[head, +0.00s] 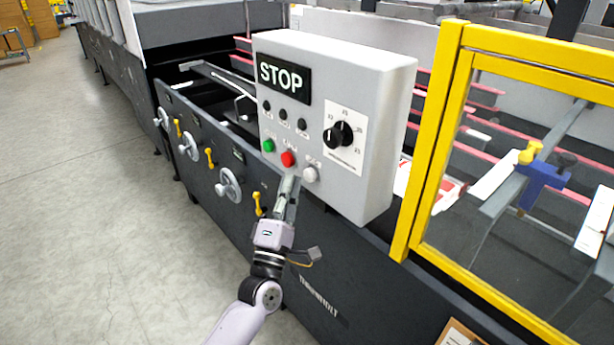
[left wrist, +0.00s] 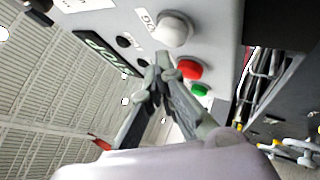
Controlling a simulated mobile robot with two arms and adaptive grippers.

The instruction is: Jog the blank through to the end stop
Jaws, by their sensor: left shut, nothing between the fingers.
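The grey control box (head: 345,100) carries a lit STOP display (head: 283,78), a green button (head: 268,145), a red button (head: 288,158) and a white button (head: 310,173). In the left wrist view the white button (left wrist: 174,29) has a label that seems to read JOG. My left gripper (head: 291,180) is shut and empty, its tips just in front of the panel by the red and white buttons. In the left wrist view the tips (left wrist: 163,62) lie between these two; contact cannot be told. A printed white and red piece (head: 443,187) behind the box may be the blank, partly hidden.
A yellow-framed clear guard (head: 440,140) stands right of the box. Handwheels (head: 229,186) and yellow levers (head: 211,157) stick out from the machine's dark side panel. A black rotary knob (head: 338,135) is on the panel. The floor at left is clear.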

